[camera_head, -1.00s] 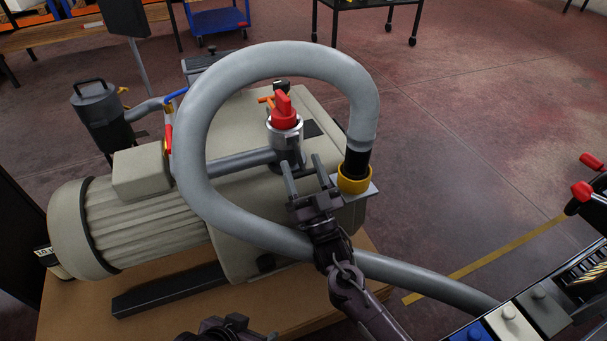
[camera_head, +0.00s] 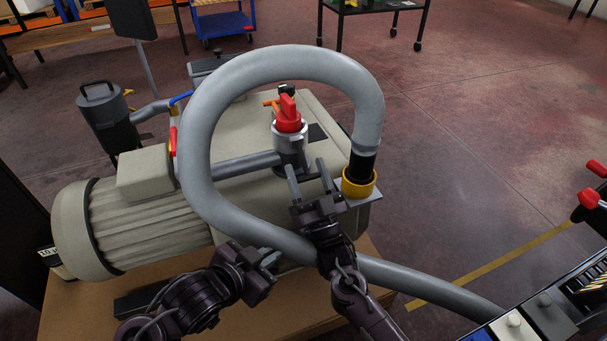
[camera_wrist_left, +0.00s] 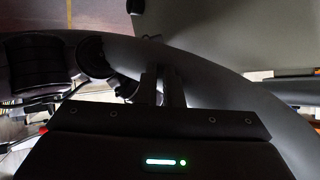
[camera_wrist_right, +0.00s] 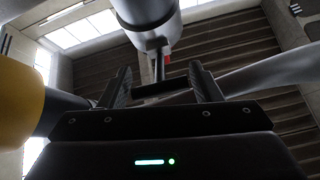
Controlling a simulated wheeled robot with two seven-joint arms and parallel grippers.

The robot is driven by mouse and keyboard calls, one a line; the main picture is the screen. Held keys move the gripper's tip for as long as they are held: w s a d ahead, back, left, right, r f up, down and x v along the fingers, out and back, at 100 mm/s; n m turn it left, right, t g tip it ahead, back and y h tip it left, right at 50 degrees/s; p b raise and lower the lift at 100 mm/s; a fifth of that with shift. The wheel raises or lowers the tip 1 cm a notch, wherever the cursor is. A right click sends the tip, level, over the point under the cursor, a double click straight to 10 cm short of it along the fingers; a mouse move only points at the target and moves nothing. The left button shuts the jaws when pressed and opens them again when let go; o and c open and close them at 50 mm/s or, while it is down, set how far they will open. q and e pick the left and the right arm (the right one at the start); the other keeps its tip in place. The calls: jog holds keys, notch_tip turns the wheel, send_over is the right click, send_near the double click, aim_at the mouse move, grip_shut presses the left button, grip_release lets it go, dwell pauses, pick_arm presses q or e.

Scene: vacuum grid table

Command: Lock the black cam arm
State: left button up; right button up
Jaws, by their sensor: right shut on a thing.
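The black cam arm (camera_wrist_right: 160,88) shows in the right wrist view as a dark lever with a crossbar, below the metal coupling (camera_wrist_right: 150,30). My right gripper (camera_wrist_right: 162,76) has its fingers at the two ends of that crossbar and is shut on it. In the head view my right gripper (camera_head: 306,166) is just below the metal coupling (camera_head: 292,150) with the red handle (camera_head: 289,110); the cam arm cannot be made out there. My left gripper (camera_head: 272,258) is at the lower edge of the grey hose, its fingers close together with nothing seen between them.
The grey hose (camera_head: 195,140) loops around the coupling and passes in front of the pump (camera_head: 150,220), ending at a yellow collar (camera_head: 358,184) close to my right gripper. The wooden bench (camera_head: 75,310) lies below. Open floor is to the right.

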pick_arm(q)
jog(key=w+r+m+h, duration=0.1)
jog(key=r, duration=0.2)
jog(key=w+d+r+m+h, duration=0.1)
jog(key=w+r+m, duration=0.1)
jog(key=r, duration=0.1)
jog(key=w+r+m+h, duration=0.1)
jog(key=r+m, duration=0.1)
jog(key=r, duration=0.1)
jog(key=shift+w+d+r, duration=0.25)
jog(key=shift+w+d, duration=0.05)
jog(key=shift+d, duration=0.05)
grip_shut()
notch_tip(320, 180, up, 5)
jog(key=m+g+h, duration=0.1)
jog(key=m, duration=0.3)
pick_arm(e)
jog(key=shift+f, duration=0.1)
pick_arm(q)
send_near(320, 173)
jog(key=shift+h, duration=0.3)
jog(key=x, duration=0.5)
jog(key=shift+w+a+f+g, duration=0.1)
jog(key=shift+f+g, duration=0.05)
jog(key=shift+g, duration=0.15)
